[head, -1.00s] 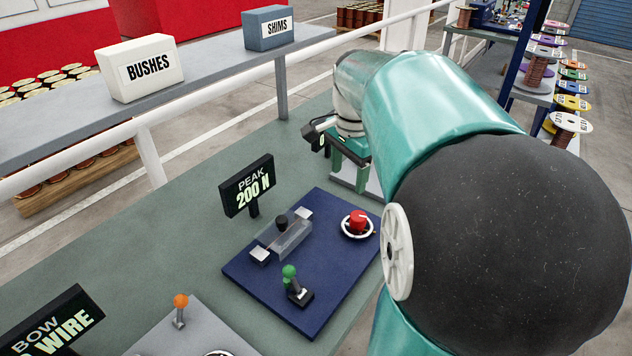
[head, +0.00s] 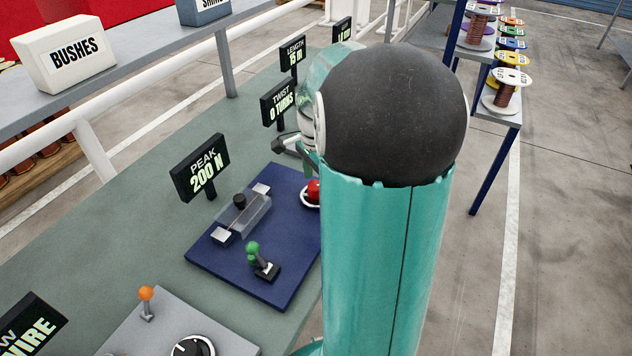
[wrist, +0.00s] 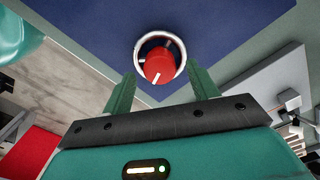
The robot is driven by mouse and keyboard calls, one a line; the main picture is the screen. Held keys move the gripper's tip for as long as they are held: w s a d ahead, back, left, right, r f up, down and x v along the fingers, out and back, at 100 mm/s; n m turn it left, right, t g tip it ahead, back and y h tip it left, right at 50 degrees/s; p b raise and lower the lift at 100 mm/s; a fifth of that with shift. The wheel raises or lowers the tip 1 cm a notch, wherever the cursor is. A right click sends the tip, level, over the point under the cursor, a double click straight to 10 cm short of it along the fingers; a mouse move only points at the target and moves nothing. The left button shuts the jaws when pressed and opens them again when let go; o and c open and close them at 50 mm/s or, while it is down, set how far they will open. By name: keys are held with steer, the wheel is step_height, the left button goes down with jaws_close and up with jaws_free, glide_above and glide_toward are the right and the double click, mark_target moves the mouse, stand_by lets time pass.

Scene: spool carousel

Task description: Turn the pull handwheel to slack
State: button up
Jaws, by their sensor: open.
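In the head view the red knob (head: 313,190) shows at the panel's right edge, partly hidden by my arm. My gripper is mostly hidden behind my arm there. Whether the pointer stands at slack cannot be read.
The blue panel (head: 285,283) also carries a green-knobbed lever (head: 254,250) and a clear-covered clamp (head: 240,212). A "PEAK 200 N" sign (head: 200,168) stands behind it. A grey panel with an orange-tipped lever (head: 146,297) is at lower left. A white rail (head: 98,150) runs behind.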

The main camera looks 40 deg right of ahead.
steer(key=shift+f, duration=0.85)
steer(key=c, duration=1)
steer(key=shift+n, duration=0.3)
